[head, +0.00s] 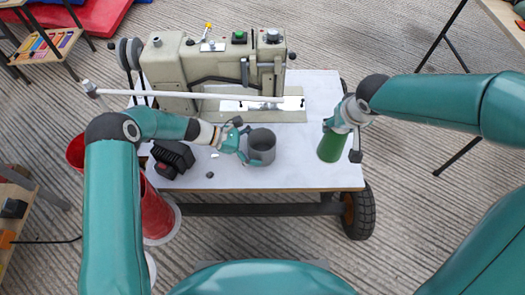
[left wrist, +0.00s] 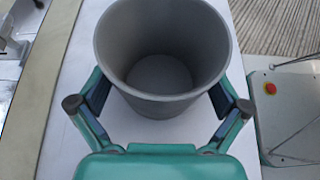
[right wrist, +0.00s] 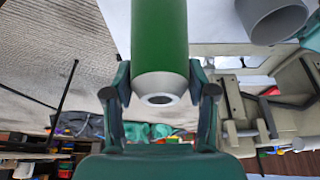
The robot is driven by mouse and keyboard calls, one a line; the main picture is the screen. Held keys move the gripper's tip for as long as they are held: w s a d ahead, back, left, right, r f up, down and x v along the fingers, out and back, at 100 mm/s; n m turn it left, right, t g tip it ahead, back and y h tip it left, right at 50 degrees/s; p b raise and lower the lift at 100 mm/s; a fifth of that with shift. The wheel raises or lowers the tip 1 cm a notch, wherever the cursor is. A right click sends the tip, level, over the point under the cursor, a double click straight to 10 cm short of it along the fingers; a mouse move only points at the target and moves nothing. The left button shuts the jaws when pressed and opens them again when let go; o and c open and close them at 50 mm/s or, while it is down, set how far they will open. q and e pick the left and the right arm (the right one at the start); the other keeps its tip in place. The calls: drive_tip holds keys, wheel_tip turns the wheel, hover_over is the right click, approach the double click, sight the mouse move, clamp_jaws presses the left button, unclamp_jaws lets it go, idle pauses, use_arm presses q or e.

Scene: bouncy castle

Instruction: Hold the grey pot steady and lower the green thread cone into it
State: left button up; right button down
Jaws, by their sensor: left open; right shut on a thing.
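The grey pot (head: 262,151) stands upright near the front edge of the white table. In the left wrist view the pot (left wrist: 160,100) is open at the top and looks empty. My left gripper (head: 243,145) is open, with one finger on each side of the pot wall; I cannot tell whether they touch it. My right gripper (head: 343,124) is shut on the narrow end of the green thread cone (head: 330,148). The cone hangs to the right of the pot, apart from it. In the right wrist view the cone (right wrist: 159,35) sits between both fingers.
A beige sewing machine (head: 215,75) stands at the back of the white table (head: 290,178). A black box-like thing (head: 172,157) lies left of the pot. A red container (head: 157,215) stands below the table's left side. The tabletop between pot and cone is clear.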

use_arm(q)
drive_tip(key=shift+d+f, duration=0.1)
drive_tip(key=shift+d, duration=0.1)
drive_tip(key=c, duration=0.5)
drive_tip(key=shift+o, duration=0.2)
use_arm(e)
drive_tip(key=shift+a, duration=0.15)
drive_tip(key=w+a+r, duration=0.1)
drive_tip(key=w+a, duration=0.1)
drive_tip(key=a, duration=0.7)
drive_tip(key=w+a+r, duration=0.2)
drive_tip(key=a, duration=0.8)
drive_tip(key=shift+a, duration=0.2)
idle(2.8)
drive_tip(key=shift+w, duration=0.1)
